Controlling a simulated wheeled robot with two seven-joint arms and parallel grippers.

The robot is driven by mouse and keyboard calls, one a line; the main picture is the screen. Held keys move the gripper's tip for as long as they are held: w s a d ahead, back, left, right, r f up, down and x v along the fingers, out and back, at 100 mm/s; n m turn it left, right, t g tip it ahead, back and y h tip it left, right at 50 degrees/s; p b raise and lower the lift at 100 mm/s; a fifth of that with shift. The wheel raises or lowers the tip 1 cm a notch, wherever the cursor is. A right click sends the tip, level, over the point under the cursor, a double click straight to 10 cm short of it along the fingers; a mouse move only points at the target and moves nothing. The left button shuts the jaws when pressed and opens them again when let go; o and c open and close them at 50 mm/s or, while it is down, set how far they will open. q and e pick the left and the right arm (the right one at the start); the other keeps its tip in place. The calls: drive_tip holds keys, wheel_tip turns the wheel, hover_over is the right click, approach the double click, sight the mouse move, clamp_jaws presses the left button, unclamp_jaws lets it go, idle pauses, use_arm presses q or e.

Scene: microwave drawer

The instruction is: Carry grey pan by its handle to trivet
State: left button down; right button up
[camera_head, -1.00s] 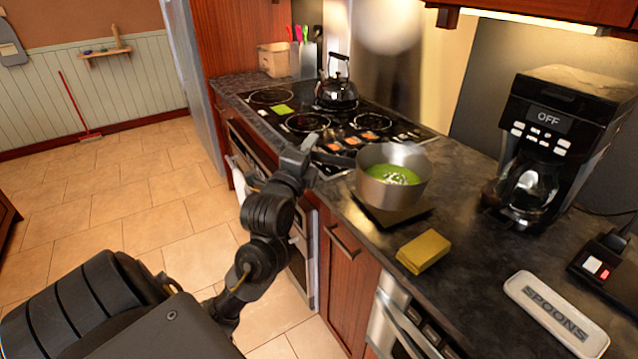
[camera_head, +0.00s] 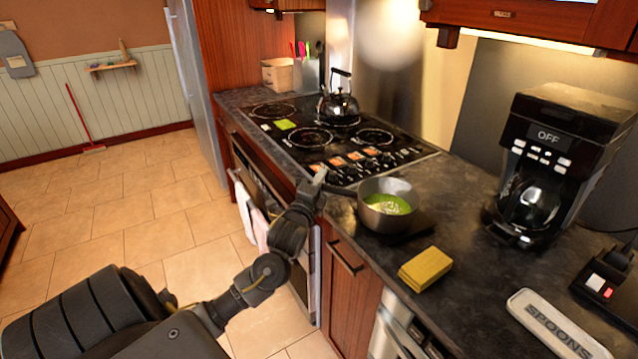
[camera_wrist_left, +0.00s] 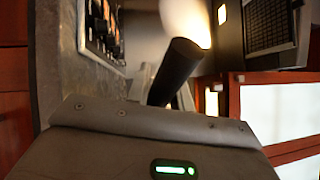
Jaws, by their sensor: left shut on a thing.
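The grey pan (camera_head: 372,218), with green contents, is upright at the counter's front edge in the head view. It is over the dark square trivet (camera_head: 424,224), most of which it hides; I cannot tell whether they touch. Its dark handle (camera_head: 343,189) points left toward the stove. My left gripper (camera_head: 322,182) is shut on the handle, just past the counter edge; the fingertips are hard to make out. In the left wrist view a dark bar, apparently the handle (camera_wrist_left: 178,70), rises from the gripper. My right gripper is not in view.
A yellow sponge (camera_head: 425,267) lies right of and nearer than the trivet. A coffee maker (camera_head: 555,150) stands to the right, with a spoon rest (camera_head: 558,325) in front. The stove (camera_head: 340,140) with a kettle (camera_head: 338,106) is behind. Counter between trivet and coffee maker is clear.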

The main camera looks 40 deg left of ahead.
use_arm(q)
drive_tip(key=shift+f, duration=0.3)
drive_tip(key=c, duration=1.7)
unclamp_jaws()
drive_tip(key=shift+f, duration=0.15)
drive_tip(key=o, duration=0.4)
drive_tip(key=shift+o, duration=0.2)
drive_tip(key=shift+s, duration=0.1)
drive_tip(key=b+v, duration=0.2)
drive_tip(key=v, duration=1)
